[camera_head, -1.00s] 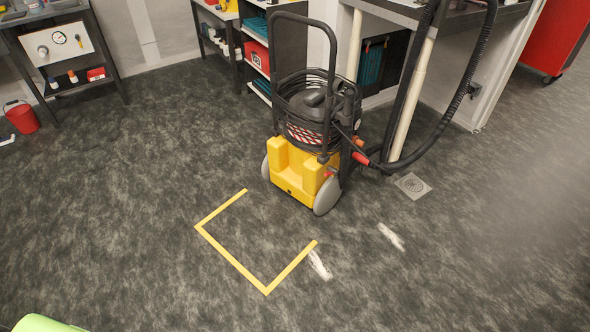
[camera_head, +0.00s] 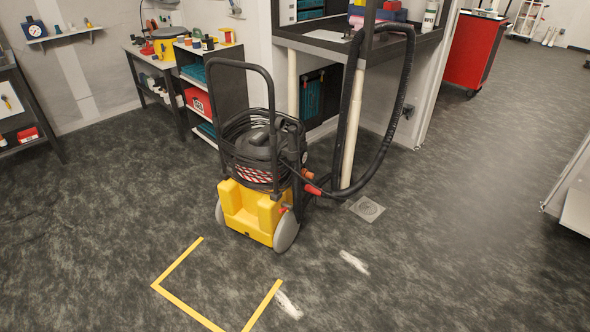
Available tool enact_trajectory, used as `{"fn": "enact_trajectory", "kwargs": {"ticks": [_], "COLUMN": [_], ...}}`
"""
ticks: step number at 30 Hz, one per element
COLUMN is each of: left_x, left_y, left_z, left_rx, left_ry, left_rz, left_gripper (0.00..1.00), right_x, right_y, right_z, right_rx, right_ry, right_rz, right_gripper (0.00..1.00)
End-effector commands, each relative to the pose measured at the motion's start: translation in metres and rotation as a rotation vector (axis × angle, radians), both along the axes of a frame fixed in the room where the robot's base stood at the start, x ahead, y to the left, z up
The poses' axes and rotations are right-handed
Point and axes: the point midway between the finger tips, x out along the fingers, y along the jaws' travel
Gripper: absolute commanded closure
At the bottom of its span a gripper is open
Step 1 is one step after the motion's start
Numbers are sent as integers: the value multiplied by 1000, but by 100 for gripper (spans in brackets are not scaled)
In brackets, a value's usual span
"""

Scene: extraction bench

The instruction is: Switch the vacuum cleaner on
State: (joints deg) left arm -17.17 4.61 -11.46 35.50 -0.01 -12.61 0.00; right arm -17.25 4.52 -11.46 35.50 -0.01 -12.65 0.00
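The vacuum cleaner (camera_head: 252,207) stands upright on the dark floor near the middle of the head view. It has a yellow base, grey wheels, a black top with a coiled cable (camera_head: 250,145) and a tall black push handle (camera_head: 243,66). A black hose (camera_head: 383,130) runs from its right side, with a red connector (camera_head: 312,189), up to the bench. I cannot make out its switch. Neither of my grippers is in view.
A yellow floor marking (camera_head: 183,303) lies in front of the vacuum. A floor drain (camera_head: 367,209) and white smears (camera_head: 354,262) are to its right. The bench (camera_head: 350,45) and a shelf unit (camera_head: 205,110) stand behind. A red cabinet (camera_head: 475,50) is at the back right. Floor at left and right is clear.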

Motion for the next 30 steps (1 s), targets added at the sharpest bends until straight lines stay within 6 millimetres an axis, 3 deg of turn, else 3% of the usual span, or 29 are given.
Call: {"fn": "enact_trajectory", "kwargs": {"ticks": [12,13,17,18,30], "left_x": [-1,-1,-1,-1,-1], "left_y": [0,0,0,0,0], "left_z": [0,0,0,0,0], "left_rx": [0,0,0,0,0], "left_ry": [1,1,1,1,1], "left_rz": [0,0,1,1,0], "left_gripper": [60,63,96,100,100], "right_x": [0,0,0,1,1], "right_y": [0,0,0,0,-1], "right_z": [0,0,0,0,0], "right_rx": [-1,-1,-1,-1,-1], "right_ry": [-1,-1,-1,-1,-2], "right_rz": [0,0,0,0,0], "right_gripper": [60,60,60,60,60]}}
